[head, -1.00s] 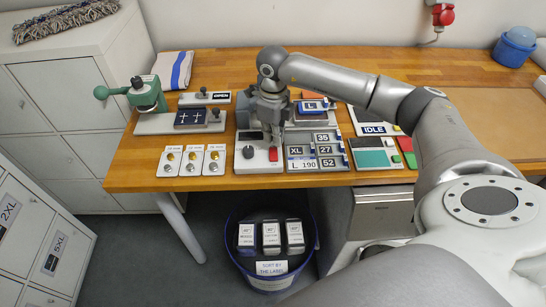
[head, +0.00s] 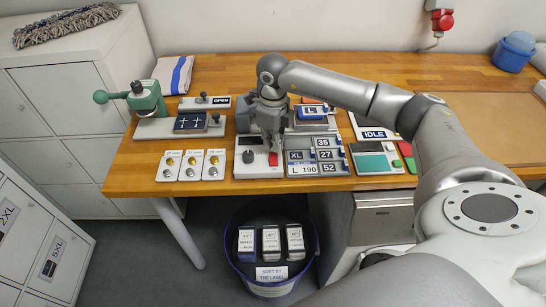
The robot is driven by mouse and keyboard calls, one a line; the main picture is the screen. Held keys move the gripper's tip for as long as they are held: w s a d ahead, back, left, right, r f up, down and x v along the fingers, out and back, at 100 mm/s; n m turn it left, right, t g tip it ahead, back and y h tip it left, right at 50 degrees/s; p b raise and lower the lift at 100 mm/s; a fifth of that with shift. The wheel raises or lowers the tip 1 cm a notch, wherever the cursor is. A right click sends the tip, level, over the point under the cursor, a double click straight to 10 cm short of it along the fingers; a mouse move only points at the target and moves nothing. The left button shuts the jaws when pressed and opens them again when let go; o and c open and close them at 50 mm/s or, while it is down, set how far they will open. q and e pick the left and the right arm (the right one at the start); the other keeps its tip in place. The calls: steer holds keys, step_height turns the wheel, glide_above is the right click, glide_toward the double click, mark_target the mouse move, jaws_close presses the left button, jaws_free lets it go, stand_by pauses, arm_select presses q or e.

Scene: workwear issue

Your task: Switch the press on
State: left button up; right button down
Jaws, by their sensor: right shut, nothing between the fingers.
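A white control box (head: 248,171) with a dark round knob (head: 248,157) and a red rocker switch (head: 273,159) sits at the front edge of the wooden bench. It appears to be the press's control unit. My right gripper (head: 273,146) points down over the box, its fingers together and empty. The fingertips are right at or just above the red switch; I cannot tell whether they touch it. The gripper hides the back of the box. A display reading IDLE (head: 374,134) stands to the right. My left gripper is not in view.
Right of the box is a tray of size labels (head: 317,168). Left are three cards with round fittings (head: 192,164) and a green hand-lever tool (head: 145,97). A blue bin (head: 233,259) stands below the bench. My right arm spans the bench's right part.

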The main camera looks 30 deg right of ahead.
mark_target(273, 154)
steer(key=shift+s+f+b, duration=0.1)
steer(key=shift+f+b, duration=1)
steer(key=shift+f, duration=0.25)
stand_by(1.0)
steer(key=shift+r+p, duration=0.55)
steer(key=shift+r, duration=0.2)
steer(key=shift+r+p, duration=1.6)
steer(key=shift+r, duration=1.2)
